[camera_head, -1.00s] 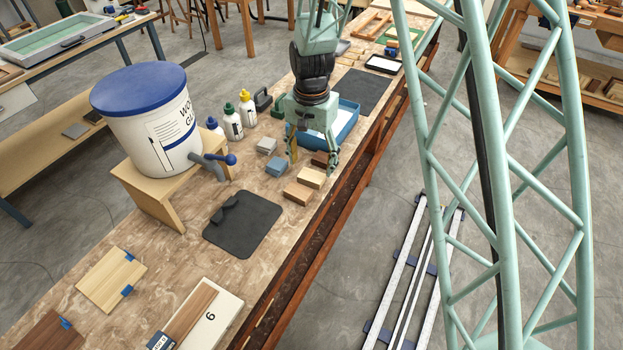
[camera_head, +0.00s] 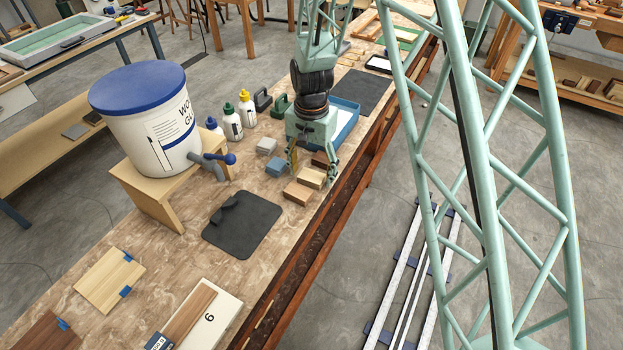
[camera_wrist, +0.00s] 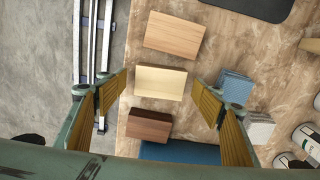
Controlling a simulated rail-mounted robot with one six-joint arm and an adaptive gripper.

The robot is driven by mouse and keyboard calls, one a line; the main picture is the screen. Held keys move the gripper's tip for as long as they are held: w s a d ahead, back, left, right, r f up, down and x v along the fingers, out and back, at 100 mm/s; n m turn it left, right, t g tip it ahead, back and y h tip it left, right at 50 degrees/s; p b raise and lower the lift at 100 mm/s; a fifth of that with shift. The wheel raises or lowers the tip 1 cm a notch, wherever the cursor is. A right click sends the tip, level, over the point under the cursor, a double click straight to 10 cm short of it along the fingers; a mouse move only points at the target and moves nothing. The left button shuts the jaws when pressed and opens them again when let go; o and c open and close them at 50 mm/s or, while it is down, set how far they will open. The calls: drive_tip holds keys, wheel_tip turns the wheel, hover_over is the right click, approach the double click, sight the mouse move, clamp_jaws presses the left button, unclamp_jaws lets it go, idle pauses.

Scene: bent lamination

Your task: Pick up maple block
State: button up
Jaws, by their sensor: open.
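The maple block, the palest of the wooden blocks (camera_head: 311,178), lies flat on the bench. In the wrist view the maple block (camera_wrist: 160,82) sits between a tan block (camera_wrist: 173,36) and a dark brown block (camera_wrist: 149,124). My gripper (camera_head: 311,174) is open and empty above it, pointing down. In the wrist view my gripper's (camera_wrist: 159,84) two yellowish finger pads stand to the left and right of the maple block, with a gap on each side. I cannot tell the exact height of the fingertips above the bench.
A blue block (camera_head: 275,165) and a grey block (camera_head: 266,146) lie to the left. A blue tray (camera_head: 347,125) stands just behind my gripper. Glue bottles (camera_head: 232,124) and a large glue bucket (camera_head: 145,120) are further left. The bench's front edge is close on the right.

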sight(311, 175)
drive_tip(key=c, duration=0.9)
drive_tip(key=shift+c, duration=0.2)
drive_tip(key=shift+r, duration=0.2)
drive_tip(key=shift+r+p, duration=0.35)
drive_tip(key=shift+r, duration=1.3)
drive_tip(key=s+d+r, duration=0.1)
drive_tip(key=s+d, duration=0.3)
drive_tip(key=s, duration=1.1)
drive_tip(key=shift+s+r, duration=0.15)
drive_tip(key=shift+s, duration=0.1)
drive_tip(key=shift+s+a, duration=0.15)
